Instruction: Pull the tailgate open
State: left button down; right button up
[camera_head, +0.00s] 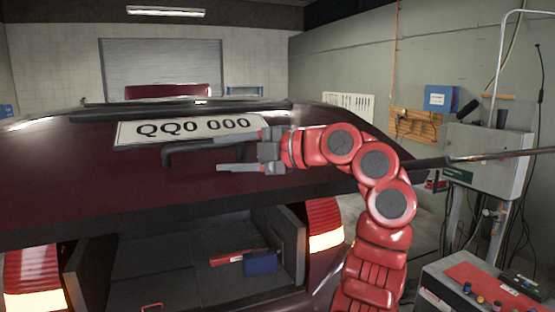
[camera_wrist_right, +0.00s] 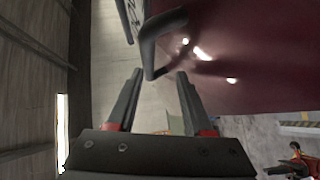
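The dark red tailgate (camera_head: 70,185) of a car is raised, with the trunk opening showing beneath it. A white plate (camera_head: 150,133) reading QQ0 000 is on it. A black bar handle (camera_head: 168,158) sticks out just below the plate. My right gripper (camera_head: 220,154) is open at the right part of the handle, fingers pointing left. In the right wrist view, the handle's bent end (camera_wrist_right: 149,72) shows at the gap between the two open fingertips (camera_wrist_right: 158,76). Contact with the fingers cannot be told. My left gripper is out of view.
Inside the trunk (camera_head: 150,265) lie a blue box (camera_head: 262,263) and a red item (camera_head: 228,257). Lit tail lights (camera_head: 325,225) flank the opening. A red-topped cart (camera_head: 470,280) and a grey cabinet (camera_head: 485,155) stand at the right.

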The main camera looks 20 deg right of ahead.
jog(key=b+v, duration=0.4)
jog(key=v, duration=0.7)
jog(key=shift+s+d, duration=0.2)
jog(key=shift+s, duration=0.15)
jog(key=shift+r, duration=0.15)
